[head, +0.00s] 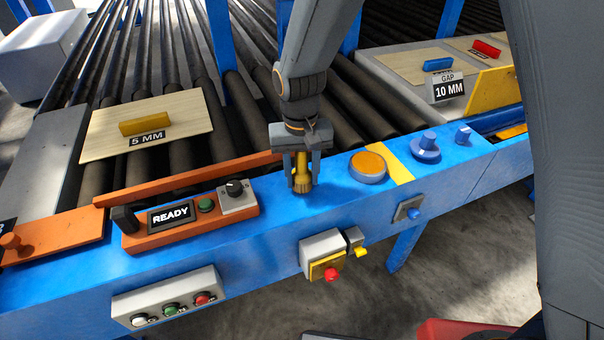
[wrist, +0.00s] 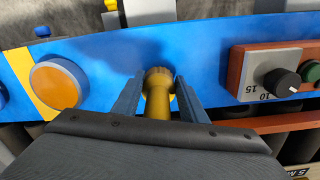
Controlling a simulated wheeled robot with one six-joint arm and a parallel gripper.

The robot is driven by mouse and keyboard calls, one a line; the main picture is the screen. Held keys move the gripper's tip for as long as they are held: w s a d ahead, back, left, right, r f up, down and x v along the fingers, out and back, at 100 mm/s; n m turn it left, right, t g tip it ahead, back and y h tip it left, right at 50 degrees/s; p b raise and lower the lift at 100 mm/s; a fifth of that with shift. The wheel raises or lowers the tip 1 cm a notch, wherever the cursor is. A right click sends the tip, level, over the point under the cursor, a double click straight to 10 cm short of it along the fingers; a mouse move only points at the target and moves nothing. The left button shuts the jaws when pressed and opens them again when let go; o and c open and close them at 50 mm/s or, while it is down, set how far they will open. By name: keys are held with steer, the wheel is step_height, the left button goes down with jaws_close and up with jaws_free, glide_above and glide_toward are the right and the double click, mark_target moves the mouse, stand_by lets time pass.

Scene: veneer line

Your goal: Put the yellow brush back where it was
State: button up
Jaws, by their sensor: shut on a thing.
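My gripper (head: 302,178) is shut on the yellow brush (head: 302,184), which hangs upright between the two fingers with its round head down. The brush is over the blue rail (head: 330,200), between the orange control panel and the round orange-topped button. In the wrist view the brush (wrist: 158,95) shows between the fingers of my gripper (wrist: 159,98), its head toward the blue surface. Whether the brush touches the rail is hard to tell.
The orange panel (head: 185,236) with a READY display and knob is left of the brush. The orange-topped round button (head: 368,165) and blue knobs (head: 426,143) are to the right. A veneer sheet (head: 185,110) marked 5 MM lies on the rollers behind.

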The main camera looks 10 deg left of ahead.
mark_target(301, 153)
steer(key=shift+f, duration=0.15)
steer(key=o, duration=1.2)
step_height(301, 153, up, 12)
steer(key=b, duration=0.2)
steer(key=shift+a+r+b, duration=0.15)
steer(key=shift+r+b, duration=0.05)
steer(key=shift+b, duration=0.1)
